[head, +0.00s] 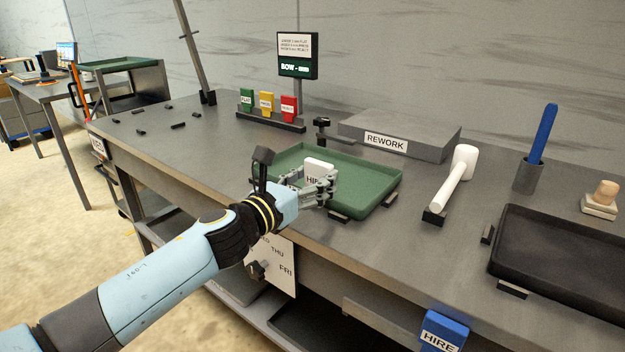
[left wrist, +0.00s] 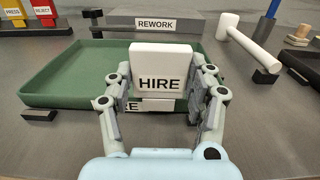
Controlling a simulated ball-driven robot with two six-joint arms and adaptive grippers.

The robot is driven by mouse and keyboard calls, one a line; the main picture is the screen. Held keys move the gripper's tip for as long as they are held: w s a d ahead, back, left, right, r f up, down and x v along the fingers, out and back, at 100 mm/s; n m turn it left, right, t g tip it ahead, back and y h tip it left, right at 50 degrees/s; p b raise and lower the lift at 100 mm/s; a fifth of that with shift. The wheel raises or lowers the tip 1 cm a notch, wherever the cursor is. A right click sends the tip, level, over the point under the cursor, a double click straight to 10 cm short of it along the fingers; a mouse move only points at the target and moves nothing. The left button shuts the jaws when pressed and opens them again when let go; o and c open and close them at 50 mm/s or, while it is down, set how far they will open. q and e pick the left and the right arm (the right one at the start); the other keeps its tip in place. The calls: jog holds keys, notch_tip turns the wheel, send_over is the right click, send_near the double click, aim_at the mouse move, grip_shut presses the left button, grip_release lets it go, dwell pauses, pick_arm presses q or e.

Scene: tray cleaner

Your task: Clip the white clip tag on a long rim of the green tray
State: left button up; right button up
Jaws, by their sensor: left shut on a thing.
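The white clip tag (left wrist: 163,70) is marked HIRE and stands upright between the fingers of my left gripper (left wrist: 160,105), which is shut on it. In the head view, the tag (head: 318,167) and my left gripper (head: 312,188) are at the near long side of the green tray (head: 362,177). In the left wrist view the tag is in front of the tray's near rim (left wrist: 75,103). The fingers and tag hide part of that rim, so I cannot tell whether the tag touches or sits on it. My right gripper is not in view.
A grey REWORK block (head: 405,133) stands behind the tray. A white mallet (head: 455,184) lies to its right, then a black tray (head: 565,262). A stand with green, yellow and red tags (head: 268,115) is at the back left. A blue HIRE tag (head: 442,330) hangs at the front edge.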

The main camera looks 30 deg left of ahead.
pick_arm(q)
jog(key=shift+f, duration=0.3)
jog(key=o, duration=1)
jog(key=shift+r, duration=0.1)
